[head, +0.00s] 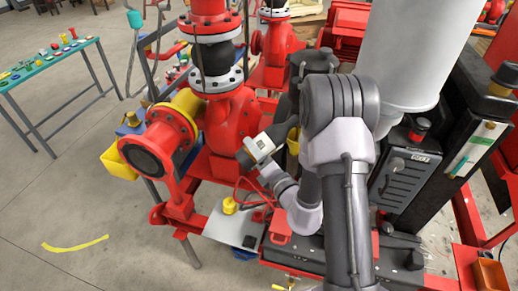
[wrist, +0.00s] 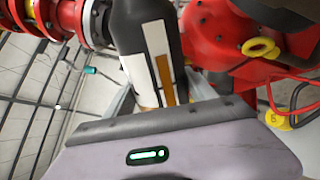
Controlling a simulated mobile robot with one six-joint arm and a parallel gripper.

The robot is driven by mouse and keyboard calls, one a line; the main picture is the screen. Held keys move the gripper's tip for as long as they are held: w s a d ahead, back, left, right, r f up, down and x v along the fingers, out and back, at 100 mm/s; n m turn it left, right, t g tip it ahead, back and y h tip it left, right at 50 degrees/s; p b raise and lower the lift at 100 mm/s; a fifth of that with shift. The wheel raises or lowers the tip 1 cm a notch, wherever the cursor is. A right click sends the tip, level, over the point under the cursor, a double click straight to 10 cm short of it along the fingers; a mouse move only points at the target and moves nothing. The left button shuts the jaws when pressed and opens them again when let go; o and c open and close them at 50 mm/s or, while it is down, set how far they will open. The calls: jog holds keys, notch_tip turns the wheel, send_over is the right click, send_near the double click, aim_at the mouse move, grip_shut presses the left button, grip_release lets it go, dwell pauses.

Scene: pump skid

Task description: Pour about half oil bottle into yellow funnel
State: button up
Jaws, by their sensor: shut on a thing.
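My gripper (head: 268,164) is shut on the dark oil bottle (head: 247,155), which looks tilted in the head view. In the wrist view the bottle (wrist: 132,42) shows a white label and an upright strip, white above and amber below. Its top is cut off by the picture edge and its lower end is hidden by my gripper (wrist: 155,108). A yellow piece (head: 293,140) shows behind my arm in the head view, partly hidden. A yellow ring (wrist: 261,48) shows against red metal in the wrist view. I cannot tell whether either is the funnel. No oil stream is visible.
The red pump (head: 228,125) and its flanges stand close to the bottle. A teal table (head: 50,63) stands farther left, with open floor between.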

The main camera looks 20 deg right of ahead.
jog(key=shift+r, duration=0.2)
jog(key=shift+a+r+m+p, duration=0.15)
jog(key=shift+m+p, duration=0.15)
jog(key=shift+p, duration=0.15)
jog(key=shift+a+r+m+p, duration=0.1)
jog(key=shift+r+m+p, duration=0.2)
jog(key=shift+p, duration=0.3)
dwell(0.9)
jog(key=shift+r+p, duration=0.15)
jog(key=shift+p, duration=0.15)
jog(key=shift+s+a+r+m+p, duration=0.15)
jog(key=shift+r+m+p, duration=0.3)
jog(key=shift+p, duration=0.7)
dwell(4.1)
jog(key=shift+m+p, duration=0.25)
jog(key=shift+p, duration=0.05)
